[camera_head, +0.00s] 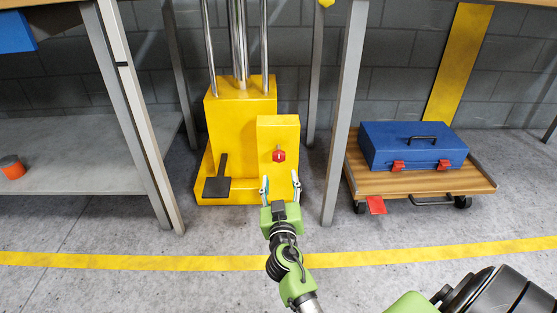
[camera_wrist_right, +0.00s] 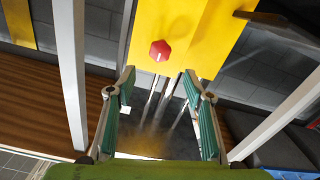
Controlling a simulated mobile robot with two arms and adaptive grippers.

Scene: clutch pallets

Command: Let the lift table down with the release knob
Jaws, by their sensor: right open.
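The red release knob (camera_head: 279,155) is on the front of a yellow box that is part of the yellow lift base (camera_head: 240,110). A black foot pedal (camera_head: 217,186) sits to the left of the box. In the right wrist view the red knob (camera_wrist_right: 160,50) shows on the yellow face beyond the fingertips. My right gripper (camera_head: 280,186) is open and empty, in front of the yellow box and below the knob in the head view. Its two fingers show apart in the wrist view (camera_wrist_right: 162,80). The lift's tabletop is not clearly in view. My left gripper is not in view.
Grey legs (camera_head: 345,120) stand on both sides of the lift. A wooden dolly (camera_head: 430,183) with a blue toolbox (camera_head: 412,147) is at the right. A grey shelf (camera_head: 90,155) with an orange-and-black can (camera_head: 12,168) is at the left. A yellow line (camera_head: 150,262) crosses the floor.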

